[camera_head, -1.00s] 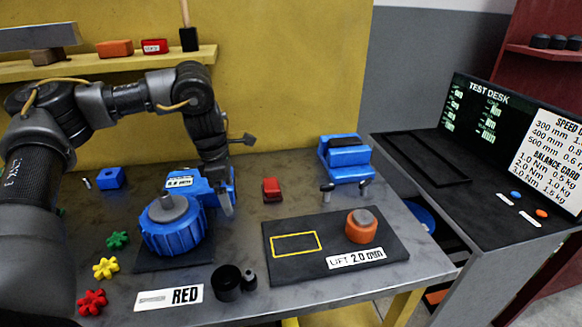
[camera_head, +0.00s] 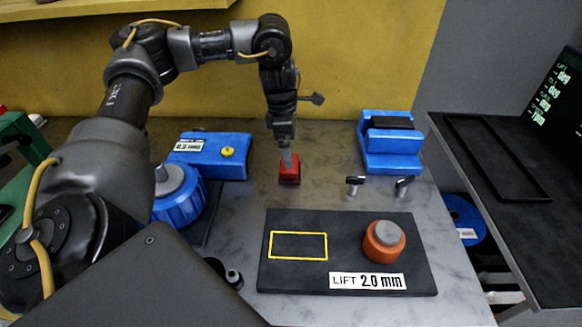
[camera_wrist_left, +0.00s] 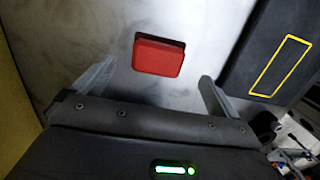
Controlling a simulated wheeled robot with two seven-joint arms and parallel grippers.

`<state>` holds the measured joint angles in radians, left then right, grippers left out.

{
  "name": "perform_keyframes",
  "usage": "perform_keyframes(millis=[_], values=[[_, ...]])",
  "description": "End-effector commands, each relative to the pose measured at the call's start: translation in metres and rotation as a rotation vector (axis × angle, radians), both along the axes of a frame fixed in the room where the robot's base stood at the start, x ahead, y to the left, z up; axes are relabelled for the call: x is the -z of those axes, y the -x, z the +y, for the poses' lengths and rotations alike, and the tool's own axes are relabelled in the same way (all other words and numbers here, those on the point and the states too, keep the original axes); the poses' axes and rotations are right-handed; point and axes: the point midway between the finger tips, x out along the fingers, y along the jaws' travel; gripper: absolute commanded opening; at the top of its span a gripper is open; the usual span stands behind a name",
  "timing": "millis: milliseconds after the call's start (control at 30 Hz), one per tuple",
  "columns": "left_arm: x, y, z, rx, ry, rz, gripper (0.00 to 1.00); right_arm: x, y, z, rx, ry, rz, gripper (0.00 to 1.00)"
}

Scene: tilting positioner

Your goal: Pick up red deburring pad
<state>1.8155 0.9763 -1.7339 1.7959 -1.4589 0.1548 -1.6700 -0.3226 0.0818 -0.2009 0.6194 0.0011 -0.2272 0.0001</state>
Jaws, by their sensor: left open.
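The red deburring pad (camera_head: 289,172) lies on the grey metal bench, behind the black mat. It also shows in the left wrist view (camera_wrist_left: 158,55), a red block with rounded corners. My left gripper (camera_head: 288,158) is right over the pad in the head view and covers part of it. In the left wrist view the two fingers of my left gripper (camera_wrist_left: 153,82) are wide apart, with the pad between and just beyond their tips. Nothing is held. I cannot tell the exact height of the fingertips over the bench. My right gripper is in no view.
The black mat (camera_head: 350,276) has a yellow outlined rectangle and an orange knob (camera_head: 383,241). A blue block fixture (camera_head: 390,150) stands at the back right, with two small black-topped pins before it. A blue round positioner (camera_head: 180,203) and blue box (camera_head: 212,160) stand left of the pad.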

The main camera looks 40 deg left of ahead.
Motion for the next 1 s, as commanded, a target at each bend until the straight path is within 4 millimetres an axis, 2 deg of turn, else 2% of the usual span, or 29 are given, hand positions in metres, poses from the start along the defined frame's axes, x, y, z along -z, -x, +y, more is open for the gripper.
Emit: perform_keyframes(millis=[100, 267, 633, 933, 1000], values=[[0.01, 0.0, 0.0, -0.003, 0.001, 0.002, 0.98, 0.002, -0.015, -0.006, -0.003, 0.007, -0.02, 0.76], [0.012, 0.0, 0.001, -0.004, 0.0, 0.0, 0.98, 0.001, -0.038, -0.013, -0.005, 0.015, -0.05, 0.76], [0.059, -0.001, 0.001, -0.005, 0.001, 0.003, 0.98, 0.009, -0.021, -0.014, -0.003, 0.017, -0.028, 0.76], [0.062, -0.002, 0.001, -0.005, 0.0, 0.0, 0.98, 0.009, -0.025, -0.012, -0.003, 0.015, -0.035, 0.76], [0.062, -0.002, 0.001, -0.005, 0.0, 0.0, 0.9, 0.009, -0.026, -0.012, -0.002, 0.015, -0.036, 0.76]])
